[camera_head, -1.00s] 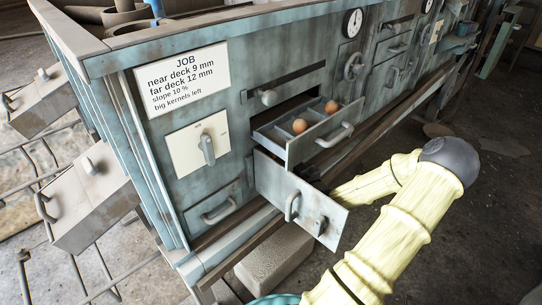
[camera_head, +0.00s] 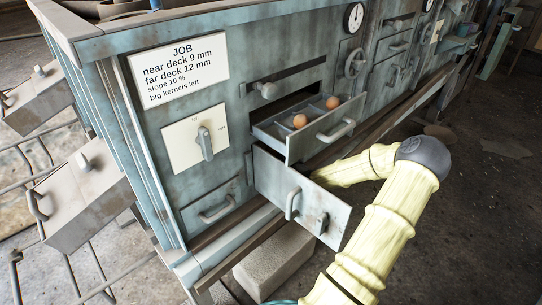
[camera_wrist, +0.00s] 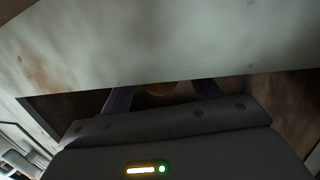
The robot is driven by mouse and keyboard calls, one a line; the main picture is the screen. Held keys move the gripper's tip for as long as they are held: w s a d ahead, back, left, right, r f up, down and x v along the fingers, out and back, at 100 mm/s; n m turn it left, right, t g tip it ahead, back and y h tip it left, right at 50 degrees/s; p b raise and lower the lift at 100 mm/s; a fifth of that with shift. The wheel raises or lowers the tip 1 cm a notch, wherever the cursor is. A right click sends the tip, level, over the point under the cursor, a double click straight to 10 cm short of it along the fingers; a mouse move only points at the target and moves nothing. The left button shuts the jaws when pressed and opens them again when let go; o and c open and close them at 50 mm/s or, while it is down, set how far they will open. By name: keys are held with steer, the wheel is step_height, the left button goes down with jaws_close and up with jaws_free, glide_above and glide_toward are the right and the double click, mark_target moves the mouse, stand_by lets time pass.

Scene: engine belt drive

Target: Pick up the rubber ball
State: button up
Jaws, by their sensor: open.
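In the head view, two orange-brown balls, one nearer (camera_head: 300,121) and one farther (camera_head: 332,102), lie in separate compartments of the open upper drawer (camera_head: 335,137). I cannot tell from their looks which is rubber. My gripper is hidden in the head view behind the lower open door or drawer front (camera_head: 300,200). In the wrist view my gripper (camera_wrist: 162,92) is open, with a dark finger on each side. A rounded orange-brown thing (camera_wrist: 160,89), likely a ball, shows between the fingers, mostly covered by a pale panel above and the gripper body below.
The pale panel (camera_wrist: 170,45) crosses the wrist view close to my fingers. The cabinet (camera_head: 220,95) carries knobs, handles and a JOB sign (camera_head: 182,68). A concrete block (camera_head: 273,262) sits below the lower front. Floor is clear at the right.

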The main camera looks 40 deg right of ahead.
steer(key=shift+w+f, duration=0.1)
steer(key=shift+w, duration=0.4)
steer(key=c, duration=1.1)
steer(key=shift+o, duration=0.2)
